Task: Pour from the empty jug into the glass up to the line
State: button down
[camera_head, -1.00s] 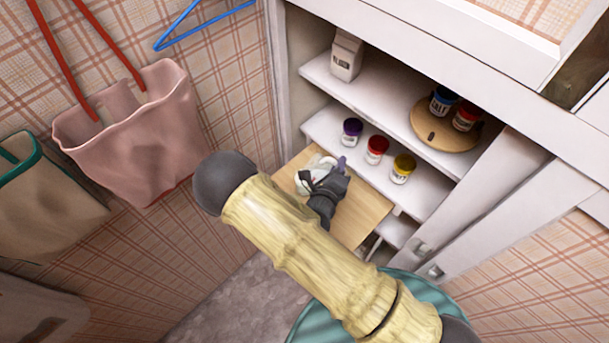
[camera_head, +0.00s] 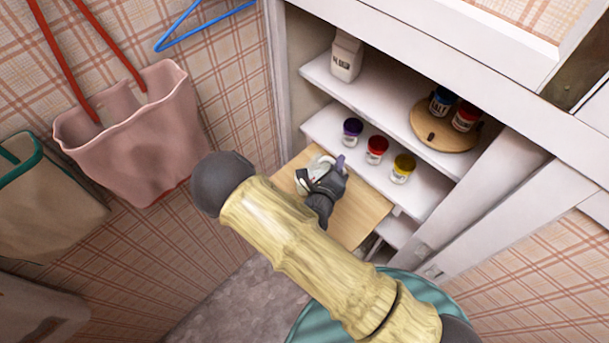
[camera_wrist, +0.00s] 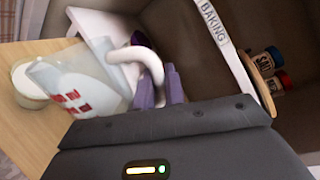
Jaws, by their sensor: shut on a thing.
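My gripper (camera_head: 337,166) is shut on the white handle of a translucent jug (camera_wrist: 78,82) with red square marks. In the wrist view, its purple fingers (camera_wrist: 160,88) close around the handle. The jug looks tilted, its mouth end toward a small round glass (camera_wrist: 29,86) with a pale top, on the wooden board. No stream shows, and I cannot make out a line on the glass or liquid in the jug. In the head view, the jug (camera_head: 319,168) is small and partly covered by my gripper; the glass is hard to tell apart there.
The wooden board (camera_head: 362,217) juts from a white cupboard. Purple (camera_head: 352,131), red (camera_head: 376,150) and yellow (camera_head: 402,168) jars stand on the shelf just behind. A carton (camera_head: 346,57) and a round wooden tray (camera_head: 428,129) with two jars are higher up. Bags hang at left.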

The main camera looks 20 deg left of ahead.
jog(key=shift+s+d+f+m+y+b, duration=0.15)
jog(key=shift+d+f+m+b, duration=0.2)
jog(key=shift+d+f, duration=0.25)
jog(key=shift+w+d+f+m+y+b, duration=0.15)
jog(key=shift+d+f+m+b, duration=0.2)
jog(key=shift+f, duration=0.3)
jog(key=shift+d+m, duration=0.35)
jog(key=shift+m, duration=0.15)
jog(key=shift+s+d+m+t+y, duration=0.1)
jog(key=shift+d+m+t+y, duration=0.2)
jog(key=shift+m, duration=0.2)
jog(key=shift+f, duration=0.1)
jog(key=shift+d+f+m, duration=0.1)
jog(key=shift+d+m, duration=0.2)
jog(key=shift+d, duration=0.05)
jog(key=shift+d, duration=0.1)
